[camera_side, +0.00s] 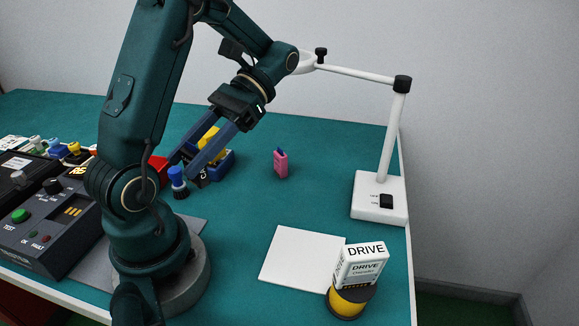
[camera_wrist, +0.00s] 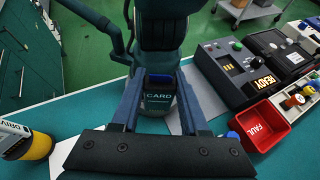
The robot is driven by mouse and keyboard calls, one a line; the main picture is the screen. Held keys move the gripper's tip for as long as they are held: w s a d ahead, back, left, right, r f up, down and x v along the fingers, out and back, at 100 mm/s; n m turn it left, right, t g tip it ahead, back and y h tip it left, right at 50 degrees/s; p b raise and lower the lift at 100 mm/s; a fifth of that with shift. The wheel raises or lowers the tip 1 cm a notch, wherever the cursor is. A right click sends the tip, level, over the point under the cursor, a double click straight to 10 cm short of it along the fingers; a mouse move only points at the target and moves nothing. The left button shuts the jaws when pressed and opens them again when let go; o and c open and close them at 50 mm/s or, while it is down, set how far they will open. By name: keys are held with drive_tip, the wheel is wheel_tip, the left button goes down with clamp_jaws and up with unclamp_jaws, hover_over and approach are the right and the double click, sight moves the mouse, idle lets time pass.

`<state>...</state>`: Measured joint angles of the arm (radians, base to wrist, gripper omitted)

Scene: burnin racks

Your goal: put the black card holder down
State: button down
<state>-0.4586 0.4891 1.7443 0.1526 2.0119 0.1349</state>
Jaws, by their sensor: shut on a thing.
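The black card holder (camera_wrist: 158,98) has a white CARD label and sits between the two long blue-grey fingers of my gripper (camera_wrist: 158,84) in the wrist view. My gripper is shut on it. In the side view my gripper (camera_side: 186,162) points down and left, and part of the dark card holder (camera_side: 202,179) with a white letter shows at the fingertips. The fingers hide some of it. I cannot tell how far it is above the table.
Teal table between is clear.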

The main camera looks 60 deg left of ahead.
drive_tip(key=w+r+n+t+h, duration=0.4)
drive_tip(key=w+n+t, duration=0.4)
drive_tip(key=n, duration=0.1)
drive_tip(key=w+r+n+t+h, duration=0.4)
drive_tip(key=w+n+t, duration=0.4)
drive_tip(key=n, duration=0.1)
wheel_tip(320, 180, down, 10)
drive_tip(key=shift+w+d+f+m+g+h, duration=0.2)
drive_tip(key=shift+w+d+f+m+g, duration=0.4)
drive_tip(key=shift+d+f, duration=1.2)
drive_tip(key=shift+w+d+f+m+g+h, duration=0.2)
drive_tip(key=shift+w+d+f+m+g, duration=0.4)
drive_tip(key=shift+d+f, duration=1.2)
drive_tip(key=shift+w+d+f+m+g+h, duration=0.25)
drive_tip(key=shift+d+f+m+g, duration=0.55)
drive_tip(key=shift+d+f, duration=1)
drive_tip(key=shift+a+f, duration=0.25)
drive_tip(key=shift+f, duration=0.15)
drive_tip(key=shift+c, duration=2.1)
unclamp_jaws()
